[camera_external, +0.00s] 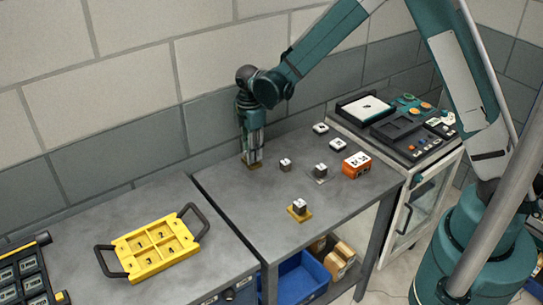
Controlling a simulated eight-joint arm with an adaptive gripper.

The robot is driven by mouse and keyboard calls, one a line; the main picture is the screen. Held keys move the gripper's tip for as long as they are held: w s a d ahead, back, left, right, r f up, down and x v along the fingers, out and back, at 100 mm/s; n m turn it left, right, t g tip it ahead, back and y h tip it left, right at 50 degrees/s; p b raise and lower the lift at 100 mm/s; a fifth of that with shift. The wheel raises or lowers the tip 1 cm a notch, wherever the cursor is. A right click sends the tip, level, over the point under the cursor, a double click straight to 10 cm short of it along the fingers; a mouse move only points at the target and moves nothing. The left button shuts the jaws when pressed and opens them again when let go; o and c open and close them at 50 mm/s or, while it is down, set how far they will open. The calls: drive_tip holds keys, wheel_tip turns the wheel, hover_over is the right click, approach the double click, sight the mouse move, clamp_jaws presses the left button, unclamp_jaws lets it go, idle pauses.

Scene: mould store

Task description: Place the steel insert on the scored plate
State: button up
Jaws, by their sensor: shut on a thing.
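My gripper (252,159) points straight down at the back left of the middle table. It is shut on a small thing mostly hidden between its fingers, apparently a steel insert. A brownish plate (257,166) shows right under the fingertips; I cannot tell whether the held thing touches it. Three similar small grey blocks are on the table: one stands bare (286,165), one sits on a grey plate (321,170), and one sits on a yellow plate (299,206) near the front. Scoring on any plate is too small to make out.
An orange box (357,165) and two white-topped pieces (321,128) (338,145) stand to the right. A yellow tray with black handles (155,248) lies on the left table. The middle table's left front is clear. The wall is close behind my gripper.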

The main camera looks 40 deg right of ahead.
drive_tip(key=shift+f, duration=0.1)
drive_tip(key=o, duration=1)
drive_tip(key=shift+r, duration=6.15)
